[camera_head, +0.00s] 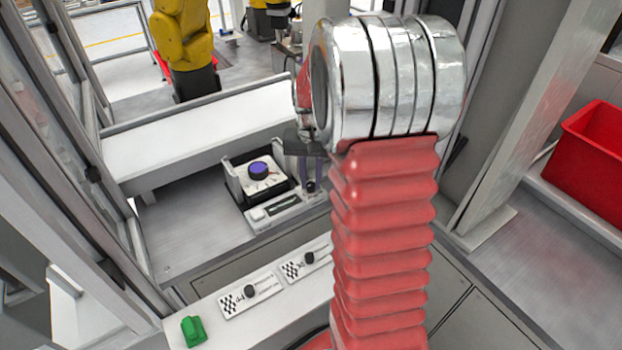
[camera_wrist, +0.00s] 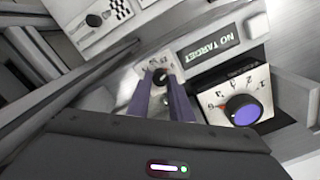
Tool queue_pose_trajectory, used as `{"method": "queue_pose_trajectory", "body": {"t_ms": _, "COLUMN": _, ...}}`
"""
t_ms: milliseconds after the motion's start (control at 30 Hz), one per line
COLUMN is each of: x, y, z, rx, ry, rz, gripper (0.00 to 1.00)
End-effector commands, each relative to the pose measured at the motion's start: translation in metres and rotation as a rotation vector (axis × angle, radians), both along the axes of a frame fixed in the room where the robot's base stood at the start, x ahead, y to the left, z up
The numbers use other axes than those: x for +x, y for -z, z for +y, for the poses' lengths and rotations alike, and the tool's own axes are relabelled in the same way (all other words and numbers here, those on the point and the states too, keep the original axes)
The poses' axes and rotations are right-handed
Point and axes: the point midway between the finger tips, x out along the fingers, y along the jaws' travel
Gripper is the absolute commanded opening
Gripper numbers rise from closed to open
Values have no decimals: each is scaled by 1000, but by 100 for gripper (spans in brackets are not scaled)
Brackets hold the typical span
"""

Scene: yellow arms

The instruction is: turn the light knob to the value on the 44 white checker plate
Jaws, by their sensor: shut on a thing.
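A small black knob (camera_wrist: 160,76) stands on a white dial plate with small marks, beside the display panel. My gripper (camera_wrist: 161,82) points down over it, its two dark purple fingers shut on this knob. In the head view my gripper (camera_head: 309,180) shows beside the red bellows of my arm, which hides part of the area. Two white plates with black-and-white checker patterns, a near one (camera_head: 267,287) and a farther one (camera_head: 292,270), lie on the front ledge, each with a black knob. Their printed numbers are too small to read.
A larger blue-topped knob (camera_wrist: 244,111) sits on a numbered dial right of my gripper. A display (camera_wrist: 212,46) reads "NO TARGET". A green button (camera_head: 193,330) is on the ledge, a red bin (camera_head: 590,165) at the right and a yellow arm (camera_head: 183,40) behind.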

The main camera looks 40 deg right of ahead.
Motion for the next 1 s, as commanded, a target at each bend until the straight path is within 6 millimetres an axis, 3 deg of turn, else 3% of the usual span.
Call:
{"method": "queue_pose_trajectory", "body": {"t_ms": 600, "x": 1, "y": 0, "z": 2, "rx": 2, "ry": -449, "rz": 0, "gripper": 0}}
{"method": "queue_pose_trajectory", "body": {"t_ms": 1000, "x": 1, "y": 0, "z": 2, "rx": 2, "ry": -535, "rz": 0, "gripper": 0}}
